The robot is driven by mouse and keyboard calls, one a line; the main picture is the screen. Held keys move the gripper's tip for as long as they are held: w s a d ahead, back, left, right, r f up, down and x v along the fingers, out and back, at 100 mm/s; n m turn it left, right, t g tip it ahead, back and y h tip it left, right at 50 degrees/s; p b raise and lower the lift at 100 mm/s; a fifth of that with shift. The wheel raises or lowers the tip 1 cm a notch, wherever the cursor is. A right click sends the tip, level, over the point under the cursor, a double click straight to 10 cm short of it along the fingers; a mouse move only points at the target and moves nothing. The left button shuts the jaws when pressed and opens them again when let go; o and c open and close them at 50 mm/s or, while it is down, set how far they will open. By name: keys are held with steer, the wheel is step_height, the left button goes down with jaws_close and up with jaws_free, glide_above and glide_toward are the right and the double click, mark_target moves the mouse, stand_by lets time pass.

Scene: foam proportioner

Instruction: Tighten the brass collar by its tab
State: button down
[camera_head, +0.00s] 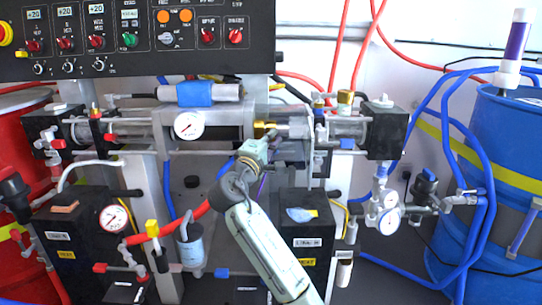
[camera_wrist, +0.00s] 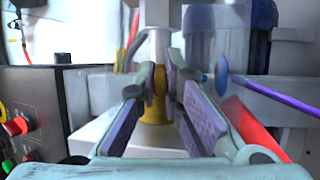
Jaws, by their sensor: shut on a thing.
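The brass collar (camera_wrist: 159,90) is a yellow-gold piece on a pale vertical-looking shaft in the wrist view. It sits between the far ends of my gripper's two purple-padded fingers. In the head view a bit of the brass collar (camera_head: 260,129) shows at the middle of the machine, just beyond my gripper (camera_head: 268,138). My gripper (camera_wrist: 164,100) is shut on the brass collar. I cannot make out the tab as a separate part, as the fingers cover that area.
A white pressure gauge (camera_head: 189,126) is close left of my gripper. A control panel (camera_head: 150,68) with knobs hangs above. A blue drum (camera_head: 505,125) stands at right, a red drum (camera_head: 22,125) at left. Hoses run around. In the wrist view a purple rod (camera_wrist: 275,100) passes close at right.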

steer(key=shift+w+f+m+t+h+b, duration=0.15)
steer(key=shift+f+m+t+h+b, duration=0.55)
steer(key=shift+b, duration=1.55)
steer(key=shift+f+t, duration=0.1)
steer(key=shift+t, duration=0.2)
steer(key=shift+b, duration=0.5)
steer(key=shift+r, duration=0.2)
steer(key=c, duration=1.7)
jaws_free()
